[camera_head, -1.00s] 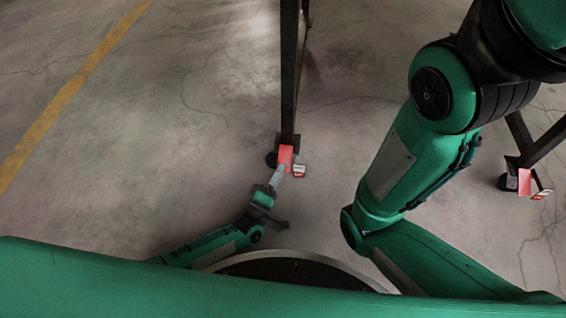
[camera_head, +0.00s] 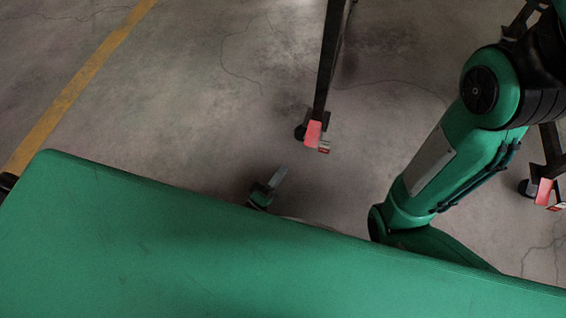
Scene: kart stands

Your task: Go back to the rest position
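The fingers of my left gripper (camera_head: 276,180) show as a small grey tip on a green and black body, low over the floor near the middle of the view. Most of that arm is hidden behind a large green part of my own body across the bottom. I cannot tell whether the fingers are open or shut, and nothing is seen in them. My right arm fills the right side, but its gripper is out of view.
A dark stand leg (camera_head: 327,70) with a red foot bracket (camera_head: 313,133) and a caster stands just beyond the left gripper. Another red-bracketed foot (camera_head: 543,191) stands at the right edge. A yellow floor line (camera_head: 75,90) crosses the open concrete at left.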

